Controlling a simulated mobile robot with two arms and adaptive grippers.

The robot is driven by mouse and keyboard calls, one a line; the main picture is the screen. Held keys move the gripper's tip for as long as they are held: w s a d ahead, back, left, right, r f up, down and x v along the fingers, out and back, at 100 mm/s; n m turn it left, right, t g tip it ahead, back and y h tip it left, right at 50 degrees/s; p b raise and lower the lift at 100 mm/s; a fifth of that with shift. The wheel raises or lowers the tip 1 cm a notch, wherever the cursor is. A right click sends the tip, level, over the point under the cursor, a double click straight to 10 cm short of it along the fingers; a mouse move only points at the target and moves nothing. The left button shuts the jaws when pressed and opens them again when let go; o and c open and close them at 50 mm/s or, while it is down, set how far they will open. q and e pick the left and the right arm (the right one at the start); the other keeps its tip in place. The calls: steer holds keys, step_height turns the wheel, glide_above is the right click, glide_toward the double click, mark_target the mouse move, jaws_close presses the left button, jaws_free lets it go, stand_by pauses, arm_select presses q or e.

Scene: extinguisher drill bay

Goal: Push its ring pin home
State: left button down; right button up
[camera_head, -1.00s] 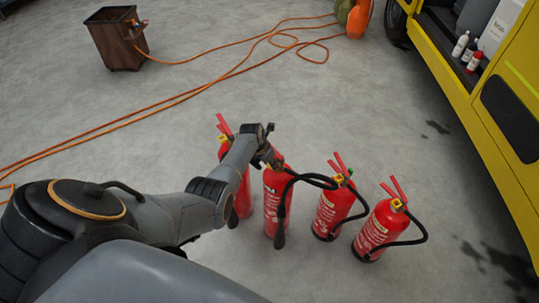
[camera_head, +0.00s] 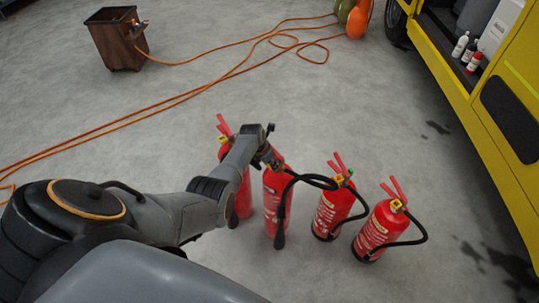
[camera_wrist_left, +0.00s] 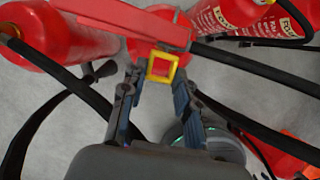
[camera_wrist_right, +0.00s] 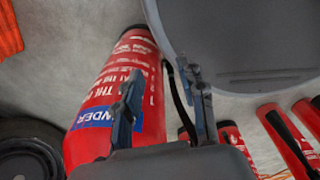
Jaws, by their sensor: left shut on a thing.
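The red extinguisher (camera_head: 277,205), second from left in the row, stands upright under my left gripper (camera_head: 272,160). In the left wrist view its red handle levers (camera_wrist_left: 125,20) cross above the fingers. A yellow square ring pin (camera_wrist_left: 150,66) lies between the left fingertips, and the left gripper is shut on it. Whether the pin is fully seated is hidden. My right gripper (camera_wrist_right: 163,85) is open and empty in the right wrist view, with a red extinguisher body (camera_wrist_right: 140,60) behind its fingers. The right gripper is out of the head view.
Red extinguishers stand close by on the left (camera_head: 242,195) and right (camera_head: 332,212), with another (camera_head: 378,230) farther right. Black hoses loop between them. Orange hose (camera_head: 210,82) lies across the floor. A brown bin (camera_head: 117,40) and a yellow vehicle (camera_head: 490,110) stand beyond.

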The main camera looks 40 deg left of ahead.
arm_select(q)
steer(key=c, duration=0.9)
jaws_free()
